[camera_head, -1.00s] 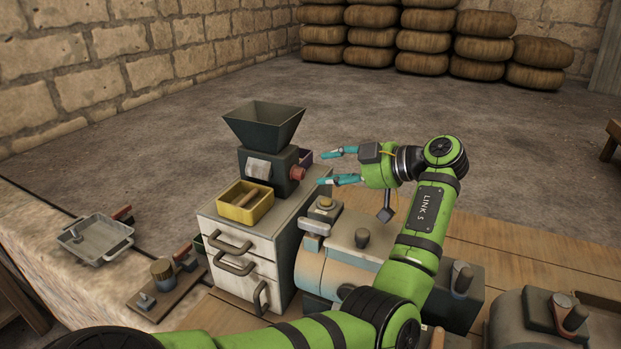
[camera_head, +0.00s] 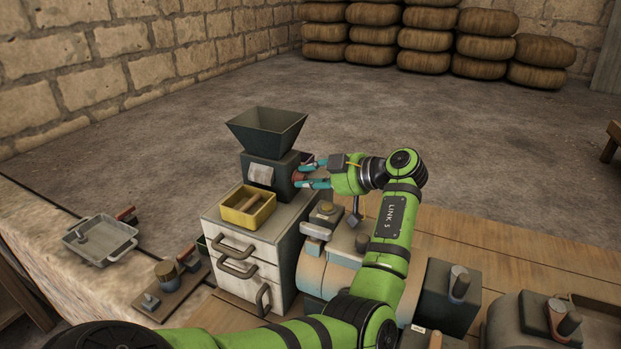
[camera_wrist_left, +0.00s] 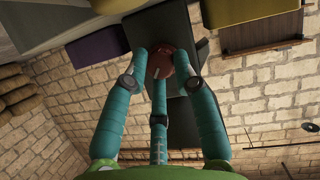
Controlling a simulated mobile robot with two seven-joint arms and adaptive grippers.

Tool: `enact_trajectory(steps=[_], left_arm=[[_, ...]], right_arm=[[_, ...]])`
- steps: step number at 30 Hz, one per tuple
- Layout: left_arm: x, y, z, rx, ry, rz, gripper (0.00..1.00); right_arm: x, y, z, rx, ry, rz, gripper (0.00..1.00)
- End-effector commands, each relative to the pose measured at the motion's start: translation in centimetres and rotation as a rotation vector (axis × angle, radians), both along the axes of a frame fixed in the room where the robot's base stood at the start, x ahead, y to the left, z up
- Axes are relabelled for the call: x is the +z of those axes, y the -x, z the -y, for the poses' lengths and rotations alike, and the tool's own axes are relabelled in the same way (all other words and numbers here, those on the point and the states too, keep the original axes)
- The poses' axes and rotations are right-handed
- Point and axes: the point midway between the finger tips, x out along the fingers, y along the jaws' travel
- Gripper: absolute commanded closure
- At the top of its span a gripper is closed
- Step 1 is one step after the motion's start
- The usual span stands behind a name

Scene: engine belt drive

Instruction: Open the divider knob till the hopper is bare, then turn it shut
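The dark hopper (camera_head: 266,133) stands on a dark block-shaped body (camera_head: 284,184) on top of a pale drawer cabinet (camera_head: 208,228). Its visible inner walls look bare; its bottom is hidden. The red knob (camera_head: 298,176) is on the body's right side, partly covered by my fingers. My left gripper (camera_head: 308,174) reaches it from the right, with its teal fingers spread around it. In the left wrist view the knob (camera_wrist_left: 160,63) lies between the fingertips; contact is unclear. A yellow tray (camera_head: 234,219) with a brown piece inside sits before the body. My right gripper is not in view.
A purple box (camera_head: 307,157) shows just behind the body. A machine with a rounded casing (camera_head: 345,262) stands close right of the cabinet, below my left arm. A grey metal tray (camera_head: 112,240) lies on the stone ledge at left.

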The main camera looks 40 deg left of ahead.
Motion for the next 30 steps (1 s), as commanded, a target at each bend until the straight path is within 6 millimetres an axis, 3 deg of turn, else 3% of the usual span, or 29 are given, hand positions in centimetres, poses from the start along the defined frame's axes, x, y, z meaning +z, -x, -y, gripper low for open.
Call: enact_trajectory(steps=[14,30], left_arm=[[-0.31,0.08,0.02,0.008,0.041,-0.100,1.00],[-0.55,-0.31,-0.12,0.006,0.183,-0.554,1.00]], right_arm=[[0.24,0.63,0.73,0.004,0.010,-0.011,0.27],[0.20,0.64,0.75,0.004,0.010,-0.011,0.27]])
